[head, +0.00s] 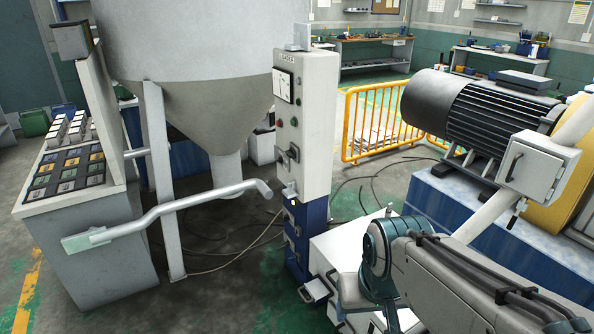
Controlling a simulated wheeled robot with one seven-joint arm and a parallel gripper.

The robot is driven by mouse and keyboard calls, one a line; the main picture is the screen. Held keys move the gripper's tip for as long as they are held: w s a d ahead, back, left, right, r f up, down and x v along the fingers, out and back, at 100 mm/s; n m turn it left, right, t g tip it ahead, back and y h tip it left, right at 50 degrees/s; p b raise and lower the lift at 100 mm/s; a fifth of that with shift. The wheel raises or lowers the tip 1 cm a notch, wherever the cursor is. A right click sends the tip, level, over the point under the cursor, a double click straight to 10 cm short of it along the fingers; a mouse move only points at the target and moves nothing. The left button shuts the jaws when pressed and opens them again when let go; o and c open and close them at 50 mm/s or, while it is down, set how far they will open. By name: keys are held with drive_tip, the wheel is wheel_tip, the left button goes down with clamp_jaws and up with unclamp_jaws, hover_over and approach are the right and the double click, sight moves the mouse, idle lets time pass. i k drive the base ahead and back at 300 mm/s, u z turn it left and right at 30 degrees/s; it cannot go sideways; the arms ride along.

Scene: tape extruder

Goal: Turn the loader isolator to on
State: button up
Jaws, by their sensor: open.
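A tall narrow control column (314,130) stands in the middle of the head view, light grey above and blue below. Its narrow face carries a meter (284,87), small buttons, and dark switch handles (288,155) about halfway down. Another fitting (289,191) sits lower, near the end of a grey pipe. More handles show on the blue part (294,232). The lettering is too small to read, so I cannot tell which switch is the loader isolator or how it is set.
A large motor (480,105) and yellow railing (375,115) are at right. Cables lie on the floor.

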sight(291, 153)
drive_tip(key=u, duration=1.15)
drive_tip(key=i, duration=3.5)
drive_tip(key=z, duration=2.6)
